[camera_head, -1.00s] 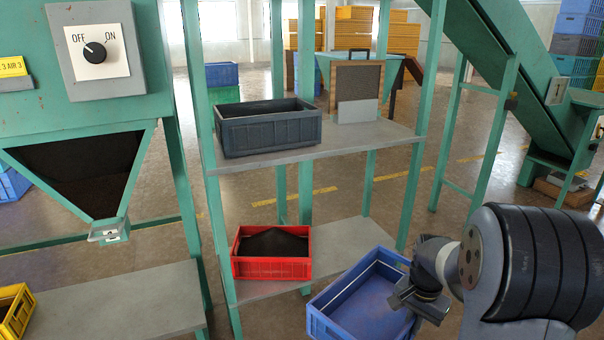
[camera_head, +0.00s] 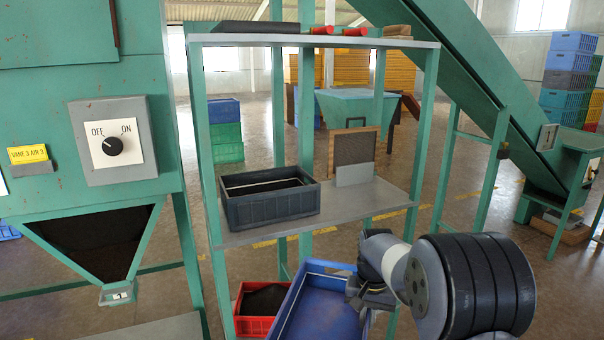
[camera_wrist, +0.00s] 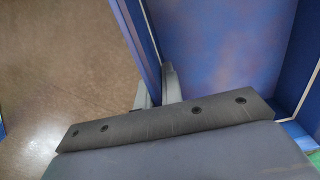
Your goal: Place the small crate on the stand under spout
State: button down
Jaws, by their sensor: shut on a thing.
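A blue crate (camera_head: 322,312) hangs at the lower middle, tilted in the head view, its far part in front of the lower shelf. My gripper (camera_head: 362,292) is shut on its right-hand wall. In the wrist view the jaws (camera_wrist: 158,88) pinch the blue wall, and the crate's empty inside (camera_wrist: 215,50) shows to the right. The green hopper's spout (camera_head: 118,293) is at the lower left, under the OFF/ON dial. The grey stand (camera_head: 160,330) below it shows only as a strip at the bottom edge.
A green rack holds a dark grey crate (camera_head: 270,204) and a framed panel (camera_head: 353,152) on its middle shelf (camera_head: 340,208). A red crate (camera_head: 250,326) with dark contents sits below, partly hidden by the blue crate. The rack's left post (camera_head: 205,180) stands between the blue crate and the spout.

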jog(key=s+f+n, duration=0.3)
jog(key=s+f, duration=0.3)
jog(key=f, duration=0.7)
jog(key=shift+s+f, duration=0.2)
jog(key=shift+f, duration=0.1)
